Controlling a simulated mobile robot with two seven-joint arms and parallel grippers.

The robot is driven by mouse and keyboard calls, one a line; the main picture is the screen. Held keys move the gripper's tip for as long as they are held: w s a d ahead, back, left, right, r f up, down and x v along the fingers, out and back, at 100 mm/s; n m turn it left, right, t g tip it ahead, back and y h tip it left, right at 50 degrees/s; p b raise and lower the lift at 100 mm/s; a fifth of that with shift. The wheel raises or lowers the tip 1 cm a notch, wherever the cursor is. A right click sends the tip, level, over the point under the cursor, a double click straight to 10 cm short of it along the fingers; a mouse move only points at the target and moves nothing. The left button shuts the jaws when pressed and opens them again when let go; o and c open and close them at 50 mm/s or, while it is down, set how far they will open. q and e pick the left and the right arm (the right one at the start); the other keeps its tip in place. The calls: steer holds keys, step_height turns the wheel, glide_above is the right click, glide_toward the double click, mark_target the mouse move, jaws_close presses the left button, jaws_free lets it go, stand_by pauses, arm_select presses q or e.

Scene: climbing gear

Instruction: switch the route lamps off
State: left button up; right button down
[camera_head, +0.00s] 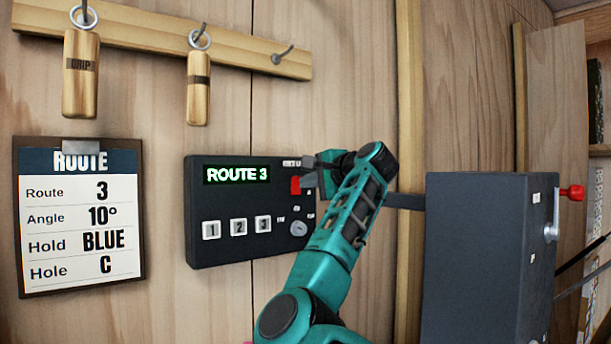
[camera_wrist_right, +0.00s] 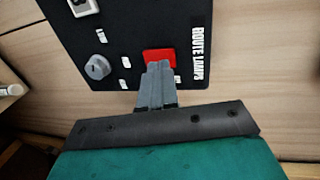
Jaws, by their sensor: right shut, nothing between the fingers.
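The dark control box (camera_head: 222,200) is on the wooden wall, and its lit display (camera_head: 236,174) reads "ROUTE 3". A red switch (camera_head: 295,185) is at the box's right side. In the right wrist view the red switch (camera_wrist_right: 160,56) sits beside the label "ROUTE LAMPS" (camera_wrist_right: 198,52). My right gripper (camera_head: 309,178) is shut and empty, with its fingertips (camera_wrist_right: 158,66) right at the red switch and covering part of it. Whether they touch it, and which way the switch is set, I cannot tell. My left gripper is not in view.
Several numbered buttons (camera_head: 239,227) and a round grey knob (camera_head: 299,229) are on the box. A route card (camera_head: 80,275) hangs at left, under a rail (camera_head: 150,30) with wooden grips (camera_head: 198,88). A dark cabinet (camera_head: 478,255) with a red knob (camera_head: 573,193) stands at right.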

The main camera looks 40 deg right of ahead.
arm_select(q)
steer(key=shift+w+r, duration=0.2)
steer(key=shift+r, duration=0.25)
arm_select(e)
steer(key=shift+w+d+r, duration=0.15)
steer(key=shift+w, duration=0.8)
